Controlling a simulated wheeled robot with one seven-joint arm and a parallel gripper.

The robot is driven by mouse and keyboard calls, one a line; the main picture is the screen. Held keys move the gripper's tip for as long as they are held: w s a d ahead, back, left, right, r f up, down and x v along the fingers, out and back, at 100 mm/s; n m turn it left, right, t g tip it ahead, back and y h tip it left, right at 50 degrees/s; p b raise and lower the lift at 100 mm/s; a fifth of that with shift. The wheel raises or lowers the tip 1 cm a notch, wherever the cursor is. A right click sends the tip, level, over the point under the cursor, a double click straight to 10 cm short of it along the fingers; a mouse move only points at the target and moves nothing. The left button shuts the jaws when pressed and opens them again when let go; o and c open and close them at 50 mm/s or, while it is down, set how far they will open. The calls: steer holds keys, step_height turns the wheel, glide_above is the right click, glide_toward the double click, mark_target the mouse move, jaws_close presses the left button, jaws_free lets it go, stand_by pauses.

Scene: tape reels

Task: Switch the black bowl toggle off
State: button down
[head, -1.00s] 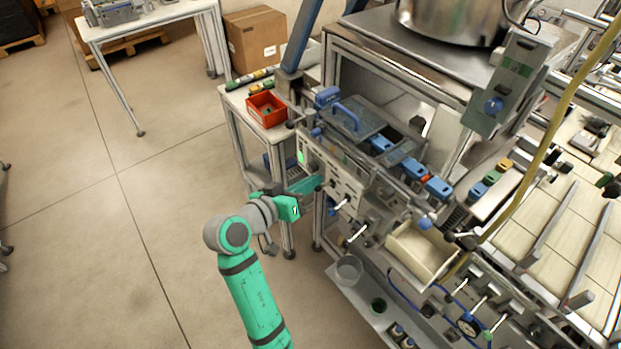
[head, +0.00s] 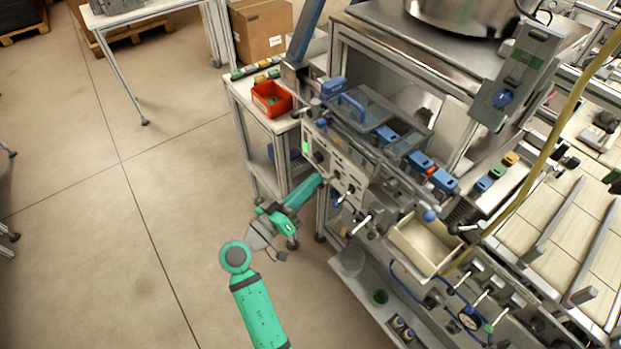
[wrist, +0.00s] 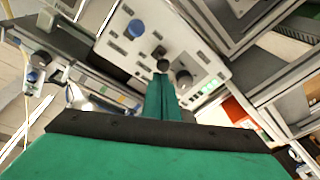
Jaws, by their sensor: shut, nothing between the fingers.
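The pale control panel (head: 335,160) is on the front of the machine and fills the top middle of the wrist view (wrist: 115,47). A small black toggle with a rounded end (wrist: 162,65) stands out from it, between a blue knob (wrist: 137,28) and a dark round knob (wrist: 183,78). I cannot read the labels or tell the toggle's position. My gripper (head: 318,181) is shut and empty, pointing at the panel. In the wrist view its teal fingertips (wrist: 163,79) are right by the toggle's end; whether they touch it I cannot tell.
White-handled levers (head: 361,224) stick out to the right of my gripper. A cream bin (head: 424,244) hangs further right. A red-orange bin (head: 271,100) sits on the side table (head: 240,88) behind. The floor (head: 150,220) to the left is clear.

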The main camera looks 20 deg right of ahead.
step_height(320, 180, up, 4)
steer(key=w+a, duration=0.1)
steer(key=w, duration=0.1)
steer(key=s+a+f, duration=0.4)
steer(key=s+a, duration=0.1)
steer(key=a, duration=0.3)
steer(key=shift+f, duration=0.3)
steer(key=shift+w, duration=0.1)
